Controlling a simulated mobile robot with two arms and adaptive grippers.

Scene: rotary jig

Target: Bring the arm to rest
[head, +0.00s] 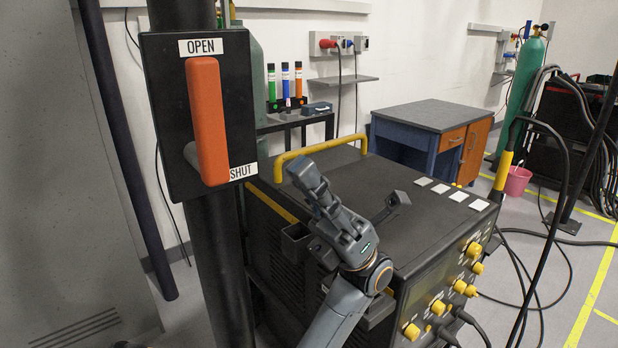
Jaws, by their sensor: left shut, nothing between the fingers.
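My left gripper (302,172) is in the middle of the head view, on an arm that comes up from the bottom. Its fingers are shut, with nothing held, and point up and to the left. It appears in front of the dark welding machine (400,190); I cannot tell whether it touches it. To its left, and apart from it, an orange lever (207,120) stands nearly upright on a black plate (165,90). The plate reads OPEN at the top and SHUT at the lower right. My right gripper is not in view.
A dark post (220,260) carries the plate. The machine has a yellow rail (322,145) and several yellow knobs along its front. Black cables (560,150) hang at the right. A desk (420,130) and a pink bucket (517,181) stand behind.

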